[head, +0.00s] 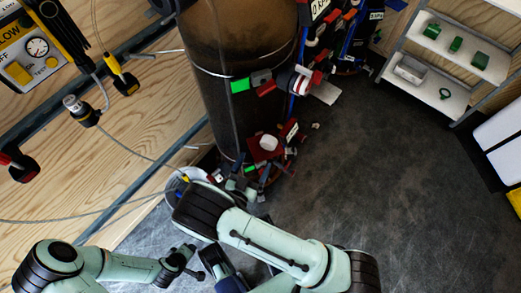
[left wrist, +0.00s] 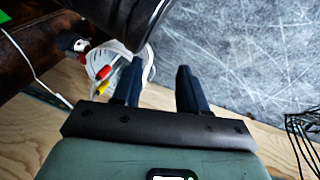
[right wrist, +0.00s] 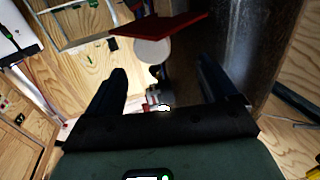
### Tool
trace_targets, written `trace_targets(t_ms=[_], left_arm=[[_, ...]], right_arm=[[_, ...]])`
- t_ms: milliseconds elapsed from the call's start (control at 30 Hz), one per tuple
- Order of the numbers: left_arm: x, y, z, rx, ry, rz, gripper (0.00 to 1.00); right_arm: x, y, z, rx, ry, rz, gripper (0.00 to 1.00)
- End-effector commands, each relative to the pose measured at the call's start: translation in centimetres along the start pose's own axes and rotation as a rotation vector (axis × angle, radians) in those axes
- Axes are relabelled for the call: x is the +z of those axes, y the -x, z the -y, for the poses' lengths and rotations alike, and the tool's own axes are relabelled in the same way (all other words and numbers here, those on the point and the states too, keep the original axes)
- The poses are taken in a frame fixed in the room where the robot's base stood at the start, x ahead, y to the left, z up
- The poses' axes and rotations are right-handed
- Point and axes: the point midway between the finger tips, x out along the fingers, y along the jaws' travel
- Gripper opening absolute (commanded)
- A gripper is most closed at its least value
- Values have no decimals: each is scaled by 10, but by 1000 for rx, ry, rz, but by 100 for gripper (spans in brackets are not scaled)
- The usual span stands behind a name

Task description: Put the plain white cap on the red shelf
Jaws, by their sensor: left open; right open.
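The red shelf (head: 259,155) sticks out low beside the dark tank in the head view. The plain white cap (head: 268,142) appears to rest on it. My left gripper (left wrist: 160,65) is open and empty, low at the left (head: 188,262).
The tank (head: 240,60) carries valves and hoses. A white rack (head: 455,60) holds green items and a bin. The floor (head: 400,190) at right is clear.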

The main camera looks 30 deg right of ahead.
Motion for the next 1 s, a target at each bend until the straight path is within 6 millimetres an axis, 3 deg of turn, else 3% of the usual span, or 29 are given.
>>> trace_targets(t_ms=[200,367,467,600,733,867,1000], left_arm=[[-10,8,-8,15,-8,-31,43],[-12,9,-10,18,-10,-37,43],[-12,9,-10,18,-10,-37,43],[-11,9,-10,18,-10,-36,43],[-11,9,-10,18,-10,-36,43],[-11,9,-10,17,-10,-36,43],[-11,9,-10,17,-10,-35,43]], right_arm=[[0,33,0,-1,0,1,86],[11,32,-2,-6,17,47,86],[43,14,-8,-30,58,185,86],[111,-9,-25,-106,117,522,86],[161,-5,-46,-210,132,852,86],[184,12,-66,-344,124,1123,86],[186,30,-84,-483,118,1304,86]])
